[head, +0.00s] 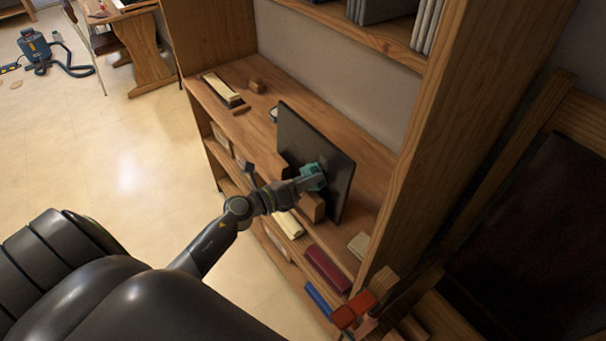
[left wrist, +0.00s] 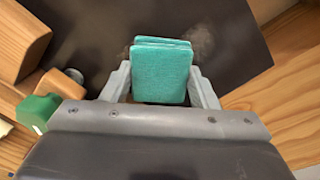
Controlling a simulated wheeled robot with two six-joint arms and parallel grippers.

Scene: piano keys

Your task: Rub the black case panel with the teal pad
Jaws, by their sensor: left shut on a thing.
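The black case panel (head: 322,150) stands upright on a wooden shelf, leaning back a little, with wooden blocks at its front. My left gripper (head: 314,178) is in front of the panel's face, shut on the teal pad (head: 312,171). In the left wrist view the pad (left wrist: 162,72) sits between the two fingers (left wrist: 162,85), with the dark panel (left wrist: 95,35) behind it. Pale dusty smudges show on the panel close to the pad's upper right. I cannot tell whether the pad touches the panel. My right gripper is not in view.
Wooden blocks (head: 312,207) stand close by the panel's lower front. The shelf (head: 248,128) also holds a pale bar (head: 222,88) toward its far left end. A thick wooden upright (head: 470,130) bounds the right side. Red blocks (head: 352,309) sit at the lower right. Open floor (head: 130,150) lies to the left.

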